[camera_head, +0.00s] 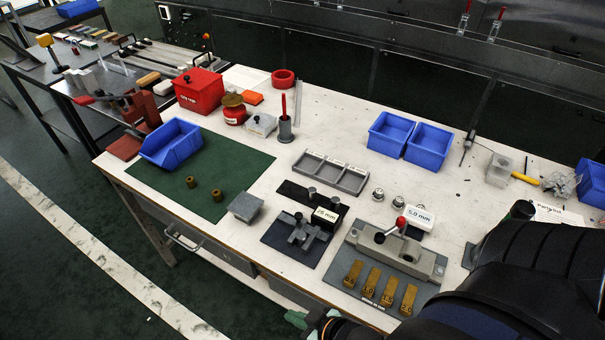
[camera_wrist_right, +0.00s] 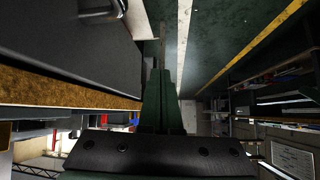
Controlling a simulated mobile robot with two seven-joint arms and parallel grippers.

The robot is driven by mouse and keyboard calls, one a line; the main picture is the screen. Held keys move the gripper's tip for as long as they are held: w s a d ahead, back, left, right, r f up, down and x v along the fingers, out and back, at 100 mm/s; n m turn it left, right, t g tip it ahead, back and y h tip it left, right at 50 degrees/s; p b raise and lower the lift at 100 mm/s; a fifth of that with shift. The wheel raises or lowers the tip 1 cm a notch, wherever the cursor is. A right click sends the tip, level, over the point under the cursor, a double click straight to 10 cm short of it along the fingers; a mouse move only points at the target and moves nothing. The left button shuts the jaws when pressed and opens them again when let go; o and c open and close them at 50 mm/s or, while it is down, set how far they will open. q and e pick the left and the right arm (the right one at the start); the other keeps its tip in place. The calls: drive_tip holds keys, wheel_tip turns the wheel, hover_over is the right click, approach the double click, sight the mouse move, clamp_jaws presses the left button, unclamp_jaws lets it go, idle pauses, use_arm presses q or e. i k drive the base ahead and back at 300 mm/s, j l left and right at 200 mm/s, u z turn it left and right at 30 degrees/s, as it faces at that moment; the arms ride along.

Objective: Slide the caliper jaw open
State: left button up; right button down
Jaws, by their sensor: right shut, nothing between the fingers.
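A grey metal fixture (camera_head: 301,231) with upright posts, which looks like the caliper, sits on a dark mat near the table's front edge. A white label reading about 25 mm (camera_head: 326,214) stands at its right. I cannot tell its jaw opening at this size. My right gripper (camera_head: 296,318) shows its green fingers at the bottom of the head view, in front of the table edge and apart from the fixture. The right wrist view shows its fingers (camera_wrist_right: 163,62) shut and empty beside the table's side, with the floor beyond. My left gripper is not in view.
A grey block fixture (camera_head: 416,258) with a red-knobbed lever and several brass blocks sits right of the caliper. A grey divided tray (camera_head: 331,173) lies behind. A drawer handle (camera_head: 183,239) sticks out of the front. My right arm covers the lower right corner.

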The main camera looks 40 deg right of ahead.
sight(300, 222)
drive_tip(key=j, duration=0.25)
drive_tip(key=i+j, duration=0.15)
drive_tip(key=j, duration=0.15)
drive_tip(key=z, duration=1.75)
